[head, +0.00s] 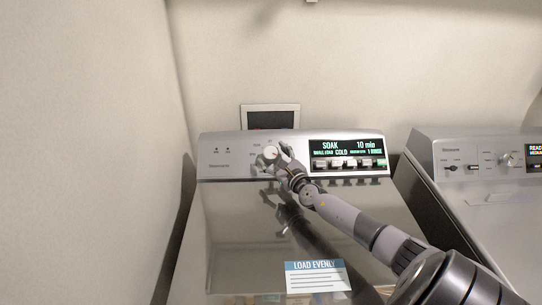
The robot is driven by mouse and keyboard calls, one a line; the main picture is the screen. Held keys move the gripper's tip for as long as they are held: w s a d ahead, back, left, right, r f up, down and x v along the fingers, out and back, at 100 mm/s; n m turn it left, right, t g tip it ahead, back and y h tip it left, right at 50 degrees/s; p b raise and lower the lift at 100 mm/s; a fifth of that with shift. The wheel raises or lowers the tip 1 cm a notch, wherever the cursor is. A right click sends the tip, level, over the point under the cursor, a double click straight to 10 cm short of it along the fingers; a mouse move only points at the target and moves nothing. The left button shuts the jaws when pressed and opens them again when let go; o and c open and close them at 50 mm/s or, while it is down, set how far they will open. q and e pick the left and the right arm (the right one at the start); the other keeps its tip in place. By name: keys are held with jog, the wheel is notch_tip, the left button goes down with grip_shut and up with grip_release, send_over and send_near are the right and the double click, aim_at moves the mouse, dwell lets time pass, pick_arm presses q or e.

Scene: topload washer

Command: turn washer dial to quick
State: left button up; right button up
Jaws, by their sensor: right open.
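The topload washer (230,215) stands in the middle of the head view with its glossy lid shut. Its dial (270,153) is a small round light knob on the back control panel. The display (346,147) reads SOAK, 10 min and COLD. My right gripper (278,156) is at the dial, its open fingers close around or beside the knob. Whether the fingers touch the knob is too small to tell. The gripper hides the dial's right side and part of the panel. My left gripper is not in view.
A row of small switches (348,163) sits under the display, just right of my gripper. A second machine (475,200) stands at the right. A wall box (270,116) is behind the washer. A LOAD EVENLY label (316,277) is on the lid.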

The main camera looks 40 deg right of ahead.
jog(key=shift+x, duration=1)
jog(key=c, duration=1.2)
jog(key=shift+o, duration=0.2)
jog(key=shift+m, duration=0.3)
